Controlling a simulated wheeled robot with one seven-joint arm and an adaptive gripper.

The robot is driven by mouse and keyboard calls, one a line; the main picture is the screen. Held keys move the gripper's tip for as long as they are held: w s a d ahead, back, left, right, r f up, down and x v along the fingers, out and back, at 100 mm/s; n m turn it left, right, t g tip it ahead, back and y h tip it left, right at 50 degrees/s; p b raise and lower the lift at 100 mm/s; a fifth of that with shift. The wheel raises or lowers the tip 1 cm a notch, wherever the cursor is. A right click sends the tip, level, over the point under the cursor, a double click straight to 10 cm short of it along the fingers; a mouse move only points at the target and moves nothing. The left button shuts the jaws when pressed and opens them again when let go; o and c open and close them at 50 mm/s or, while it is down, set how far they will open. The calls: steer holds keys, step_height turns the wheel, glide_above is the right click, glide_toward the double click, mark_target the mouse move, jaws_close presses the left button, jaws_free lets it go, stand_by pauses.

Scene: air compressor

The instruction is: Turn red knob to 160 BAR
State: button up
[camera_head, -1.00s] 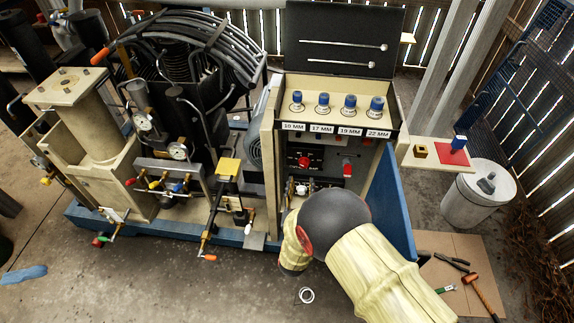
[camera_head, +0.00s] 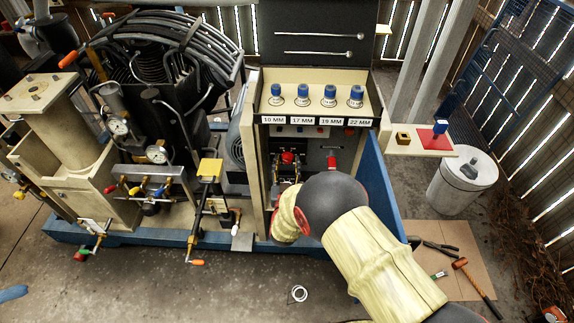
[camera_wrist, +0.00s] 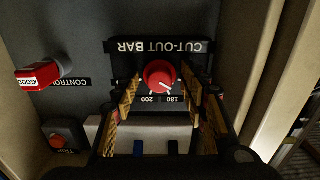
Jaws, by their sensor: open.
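The red knob (camera_wrist: 160,74) sits on the dark control panel under a CUT-OUT BAR label (camera_wrist: 158,46), upside down in the wrist view. A pale mark on the knob points to the lower right, near the printed 180; 200 also shows. The 160 mark is not readable. My gripper (camera_wrist: 159,82) is open, its fingers on either side of the knob; I cannot tell if they touch it. In the head view the red knob (camera_head: 287,157) shows just above my gripper (camera_head: 287,176).
A red control switch (camera_wrist: 38,76) is left of the knob in the wrist view. A trip button (camera_wrist: 58,141) is below it. The panel is recessed between side walls of the cabinet (camera_head: 255,150). Blue-capped sockets (camera_head: 330,94) stand on the shelf above.

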steer(key=c, duration=1.1)
jaws_close()
